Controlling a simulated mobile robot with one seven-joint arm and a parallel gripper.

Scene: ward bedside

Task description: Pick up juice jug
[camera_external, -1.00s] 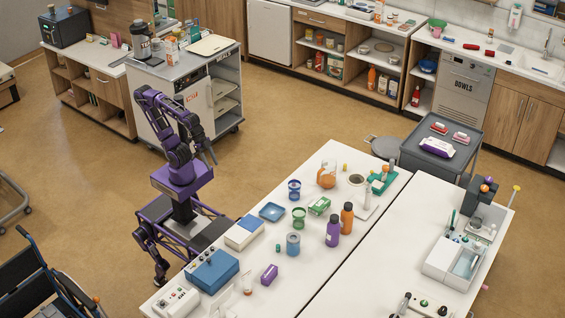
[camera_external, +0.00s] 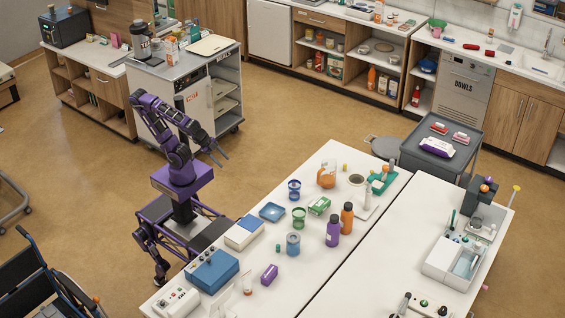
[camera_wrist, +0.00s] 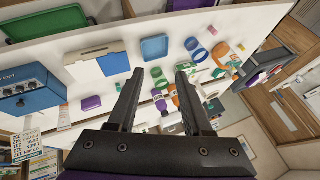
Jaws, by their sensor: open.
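The juice jug (camera_external: 326,175), a clear jug with orange contents, stands upright toward the far end of the white table (camera_external: 262,297). In the wrist view an orange shape that looks like the jug (camera_wrist: 222,53) shows right of and above my fingers, among the small items. My gripper (camera_external: 222,157) is open and empty, in the air left of the table and well apart from the jug. Its two dark fingers (camera_wrist: 158,85) stand spread in the wrist view.
Near the jug are a blue-banded cup (camera_external: 294,190), a green cup (camera_external: 299,217), a green box (camera_external: 319,205), and purple (camera_external: 333,231) and orange (camera_external: 347,218) bottles. A blue tray (camera_external: 271,212) lies nearer my arm. Floor is clear between arm and the table's far end.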

